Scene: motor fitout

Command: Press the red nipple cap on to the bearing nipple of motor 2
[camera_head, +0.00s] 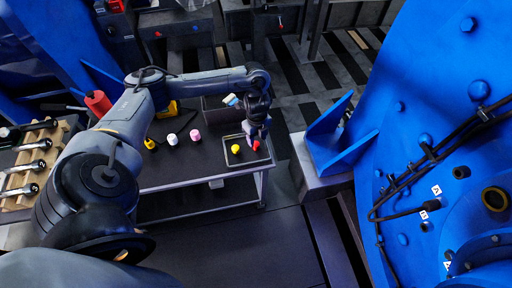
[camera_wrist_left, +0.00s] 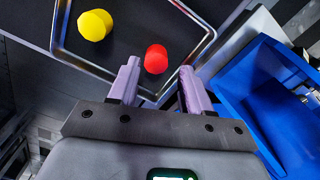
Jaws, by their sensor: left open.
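The red nipple cap (camera_wrist_left: 156,59) lies on a small dark tray (camera_wrist_left: 112,58) with a metal rim; it also shows in the head view (camera_head: 256,145). My left gripper (camera_wrist_left: 158,82) is open, its two fingers pointing at the red cap, with the cap just ahead of and between the fingertips. In the head view my left gripper (camera_head: 254,138) hangs over the tray at the table's right end. The big blue motor (camera_head: 440,120) stands at the right, with fittings and small white labels on it. I cannot tell which fitting is the bearing nipple. My right gripper is not in view.
A yellow cap (camera_wrist_left: 95,25) lies on the same tray. White (camera_head: 172,139) and pink (camera_head: 195,135) pieces stand on the dark table (camera_head: 200,175). A blue bracket (camera_head: 335,140) stands right of the table. Hoses run across the motor's face.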

